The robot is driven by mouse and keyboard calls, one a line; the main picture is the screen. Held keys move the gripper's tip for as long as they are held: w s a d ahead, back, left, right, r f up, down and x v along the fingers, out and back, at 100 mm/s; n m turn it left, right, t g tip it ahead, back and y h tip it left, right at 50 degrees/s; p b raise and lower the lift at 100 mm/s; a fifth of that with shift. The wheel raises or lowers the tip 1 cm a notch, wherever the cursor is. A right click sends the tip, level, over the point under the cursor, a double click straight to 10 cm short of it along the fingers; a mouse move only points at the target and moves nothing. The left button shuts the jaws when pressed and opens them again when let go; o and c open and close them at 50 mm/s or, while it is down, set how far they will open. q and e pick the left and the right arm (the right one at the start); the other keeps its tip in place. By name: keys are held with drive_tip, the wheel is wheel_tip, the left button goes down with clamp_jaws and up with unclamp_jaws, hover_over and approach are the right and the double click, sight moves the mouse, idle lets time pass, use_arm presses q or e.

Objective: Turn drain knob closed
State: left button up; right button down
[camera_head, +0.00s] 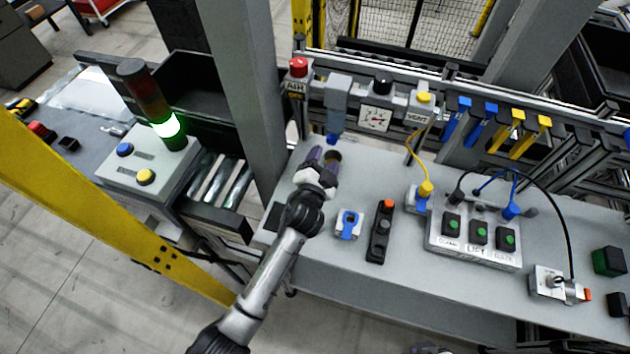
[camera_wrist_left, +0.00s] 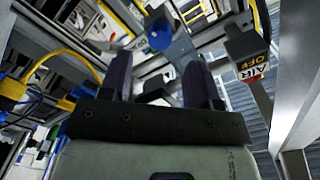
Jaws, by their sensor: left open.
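The drain knob (camera_head: 333,138) is a small blue piece at the bottom of a grey housing (camera_head: 338,98) on the rail behind the bench. In the left wrist view it shows as a round blue knob (camera_wrist_left: 158,35) beyond my fingertips. My left gripper (camera_head: 322,156) is below and slightly left of the knob, fingers pointing up toward it. In the wrist view its two dark fingers (camera_wrist_left: 153,72) are spread with a gap, and nothing is between them. The knob appears just past the tips, not clasped. Its turned position cannot be told.
A red AIR knob (camera_head: 298,67) stands left of the housing, with a gauge (camera_head: 376,119) and yellow VENT knob (camera_head: 424,97) to its right. A grey post (camera_head: 245,90) rises close left. A yellow cable (camera_head: 412,150) and switch box (camera_head: 475,238) lie right.

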use_arm(q)
drive_tip(key=v, duration=0.8)
drive_tip(key=shift+s, duration=0.25)
drive_tip(key=s+a+f+n+g+y, duration=0.2)
drive_tip(key=s+a+n+g+y, duration=0.1)
drive_tip(key=s+a+n+g, duration=0.6)
drive_tip(key=s+a+f+g, duration=0.2)
drive_tip(key=s+a+f, duration=0.1)
drive_tip(key=s, duration=0.5)
drive_tip(key=s+a+f+g, duration=0.1)
drive_tip(key=s+a+f, duration=0.2)
drive_tip(key=s, duration=0.6)
drive_tip(key=s+a+f+g, duration=0.2)
drive_tip(key=s+a+f, duration=0.2)
drive_tip(key=s, duration=0.4)
wheel_tip(320, 180, up, 23)
drive_tip(key=p, duration=2.3)
drive_tip(key=shift+w+d+n+y, duration=0.2)
drive_tip(key=shift+w+n+y, duration=0.2)
